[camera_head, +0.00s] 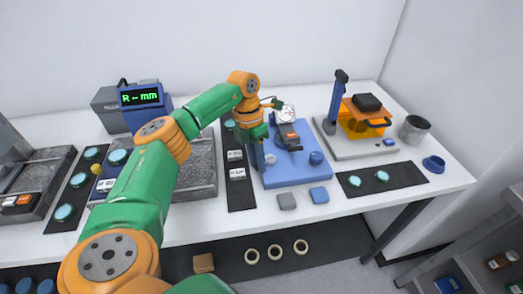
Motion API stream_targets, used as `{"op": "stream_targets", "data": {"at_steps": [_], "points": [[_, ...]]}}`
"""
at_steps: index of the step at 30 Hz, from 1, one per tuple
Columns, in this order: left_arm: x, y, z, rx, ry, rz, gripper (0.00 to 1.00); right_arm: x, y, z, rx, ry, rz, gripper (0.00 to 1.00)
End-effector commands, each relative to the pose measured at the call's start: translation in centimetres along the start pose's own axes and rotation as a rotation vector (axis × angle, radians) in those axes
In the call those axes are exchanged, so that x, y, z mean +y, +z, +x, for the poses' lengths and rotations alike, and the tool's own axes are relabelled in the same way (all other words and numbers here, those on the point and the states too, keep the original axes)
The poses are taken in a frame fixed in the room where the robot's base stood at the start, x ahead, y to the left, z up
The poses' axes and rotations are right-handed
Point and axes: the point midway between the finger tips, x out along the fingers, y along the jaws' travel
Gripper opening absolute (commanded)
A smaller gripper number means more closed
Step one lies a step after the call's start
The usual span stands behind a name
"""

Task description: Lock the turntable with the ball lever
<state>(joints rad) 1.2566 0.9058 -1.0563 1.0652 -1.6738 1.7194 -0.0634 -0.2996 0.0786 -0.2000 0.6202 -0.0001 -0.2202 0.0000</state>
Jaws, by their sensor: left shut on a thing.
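My left arm reaches in from the lower left across the bench. Its gripper (259,155) points down at the left edge of a blue fixture base (300,172). The fingertips are small and partly hidden by the wrist. They are shut at a small pale ball (270,158), which looks like the ball lever's knob; its shaft is not visible. A round white dial (286,113) and a grey and orange block (288,136) stand at the back of the blue base. A blue knob (316,158) is at its right. I cannot clearly make out the turntable. My right gripper is out of view.
A dark mat (240,195) with labelled blocks lies left of the blue base. Two small square blocks, grey (287,201) and blue (319,195), lie in front. A display unit (143,99) stands back left.

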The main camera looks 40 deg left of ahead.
Motion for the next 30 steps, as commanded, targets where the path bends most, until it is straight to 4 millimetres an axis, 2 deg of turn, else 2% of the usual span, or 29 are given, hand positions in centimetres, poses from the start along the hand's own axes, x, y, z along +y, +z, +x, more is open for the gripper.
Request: {"op": "stream_targets", "data": {"at_steps": [6, 15, 30], "points": [[0.8, 0.1, -0.3, 0.026, 0.001, 0.155, 0.0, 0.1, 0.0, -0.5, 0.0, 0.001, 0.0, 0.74], [1.5, 0.2, -0.4, 0.053, 0.001, 0.294, 0.0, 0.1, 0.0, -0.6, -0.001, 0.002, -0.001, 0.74], [1.7, 0.2, -0.4, 0.063, 0.002, 0.344, 0.0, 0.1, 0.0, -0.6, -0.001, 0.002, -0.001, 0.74]]}}
